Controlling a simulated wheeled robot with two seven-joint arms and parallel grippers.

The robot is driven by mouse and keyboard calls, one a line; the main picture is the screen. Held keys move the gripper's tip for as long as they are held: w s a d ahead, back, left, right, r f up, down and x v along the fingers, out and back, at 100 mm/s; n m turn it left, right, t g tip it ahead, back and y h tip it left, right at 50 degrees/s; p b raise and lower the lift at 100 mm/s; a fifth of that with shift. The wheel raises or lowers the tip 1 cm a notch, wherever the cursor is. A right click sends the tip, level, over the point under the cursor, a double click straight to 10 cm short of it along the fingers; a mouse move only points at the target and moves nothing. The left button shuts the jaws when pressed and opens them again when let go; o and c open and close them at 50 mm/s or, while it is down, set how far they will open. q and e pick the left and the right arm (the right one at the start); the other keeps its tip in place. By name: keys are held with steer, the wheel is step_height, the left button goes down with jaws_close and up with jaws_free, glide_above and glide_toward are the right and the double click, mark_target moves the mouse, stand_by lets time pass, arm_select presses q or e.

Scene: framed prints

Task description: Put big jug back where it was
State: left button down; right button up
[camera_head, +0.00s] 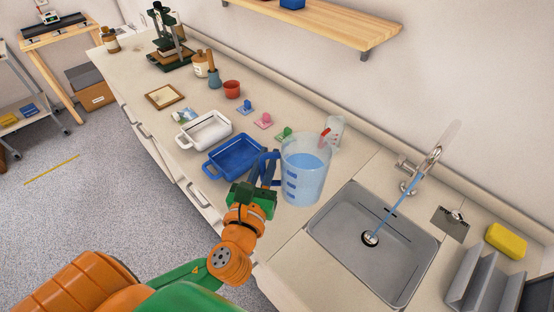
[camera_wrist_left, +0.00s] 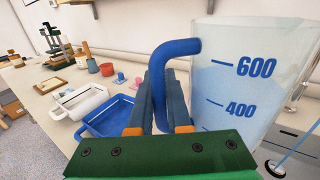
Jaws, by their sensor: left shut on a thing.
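The big jug (camera_head: 305,172) is clear with blue volume marks and a blue handle, and holds bluish water in the head view. My left gripper (camera_head: 262,180) is shut on its handle, left of the jug body. In the left wrist view the blue handle (camera_wrist_left: 178,48) runs down between the fingers (camera_wrist_left: 168,100), and the jug wall (camera_wrist_left: 245,75) shows marks 600 and 400. The jug is upright, over or on the counter just left of the sink; I cannot tell if its base touches. A smaller clear jug (camera_head: 333,131) stands behind it. My right gripper is not in view.
The sink (camera_head: 370,240) is at the right, with water running from the faucet (camera_head: 430,160). A blue tray (camera_head: 233,158) and a white tray (camera_head: 204,131) sit left of the jug. Small colored items (camera_head: 263,121) lie behind. A yellow sponge (camera_head: 506,240) and grey rack (camera_head: 480,280) are far right.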

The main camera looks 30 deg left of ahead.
arm_select(q)
steer(key=shift+w+a+r, duration=0.1)
steer(key=shift+r, duration=0.05)
steer(key=w+a+f+b, duration=0.1)
steer(key=w+a+f, duration=0.1)
steer(key=w+f, duration=0.1)
steer(key=w+a+f+b, duration=0.2)
steer(key=w+f, duration=0.2)
steer(key=f, duration=0.1)
steer(key=w+a+f+b, duration=0.2)
steer(key=w+a+f, duration=0.1)
steer(key=f, duration=0.1)
steer(key=shift+w+f, duration=0.35)
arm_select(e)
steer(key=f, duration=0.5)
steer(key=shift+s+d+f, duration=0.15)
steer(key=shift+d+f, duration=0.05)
arm_select(q)
steer(key=shift+r, duration=0.1)
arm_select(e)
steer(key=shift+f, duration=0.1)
